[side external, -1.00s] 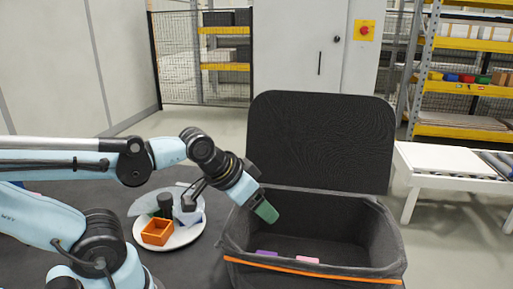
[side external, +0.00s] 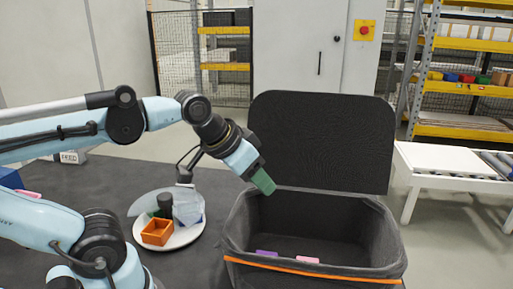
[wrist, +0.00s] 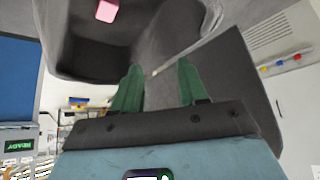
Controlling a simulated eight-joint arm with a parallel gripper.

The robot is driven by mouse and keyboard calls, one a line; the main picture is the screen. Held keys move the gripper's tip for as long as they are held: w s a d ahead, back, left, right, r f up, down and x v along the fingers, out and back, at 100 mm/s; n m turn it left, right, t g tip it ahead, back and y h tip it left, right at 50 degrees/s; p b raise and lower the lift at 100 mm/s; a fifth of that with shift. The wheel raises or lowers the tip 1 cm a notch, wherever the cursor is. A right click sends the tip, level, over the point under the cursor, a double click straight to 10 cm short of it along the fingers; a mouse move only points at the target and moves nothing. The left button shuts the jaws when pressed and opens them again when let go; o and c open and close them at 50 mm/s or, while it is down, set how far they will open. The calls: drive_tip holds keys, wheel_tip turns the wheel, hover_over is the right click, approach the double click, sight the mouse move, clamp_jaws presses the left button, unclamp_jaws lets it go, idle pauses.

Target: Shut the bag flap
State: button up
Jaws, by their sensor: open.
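The bag (side external: 315,277) is a dark grey open box shape with an orange stripe along its front rim. Its flap (side external: 325,140) stands upright at the back, so the bag is open. A purple block (side external: 267,253) and a pink block (side external: 307,259) lie inside. My gripper (side external: 265,184) has green fingers and hovers above the bag's back left corner, in front of the flap's lower left part. In the wrist view my gripper (wrist: 158,84) shows its fingers apart and empty, with the pink block (wrist: 107,10) beyond them. Contact with the flap cannot be told.
A white round plate (side external: 180,240) with an orange box (side external: 158,231) and a dark cylinder stands left of the bag on the dark table (side external: 105,190). A white conveyor (side external: 440,163) and shelves (side external: 465,90) stand to the right.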

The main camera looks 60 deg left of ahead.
wheel_tip(320, 180, up, 13)
drive_tip(key=w+a+r+m+t+y, duration=0.2)
drive_tip(key=w+a+r+t, duration=0.5)
drive_tip(key=w+r, duration=0.3)
drive_tip(key=w+a+r+m+t+y, duration=0.2)
drive_tip(key=w+a+r+t, duration=0.45)
drive_tip(key=w+r, duration=0.4)
drive_tip(key=m+g+h, duration=1.3)
drive_tip(key=m+h, duration=0.9)
drive_tip(key=m, duration=0.2)
approach(315, 103)
drive_tip(key=w+a, duration=0.2)
drive_tip(key=a, duration=0.2)
drive_tip(key=x, duration=0.7)
drive_tip(key=f+x, duration=0.1)
drive_tip(key=x, duration=0.3)
drive_tip(key=shift+d, duration=0.3)
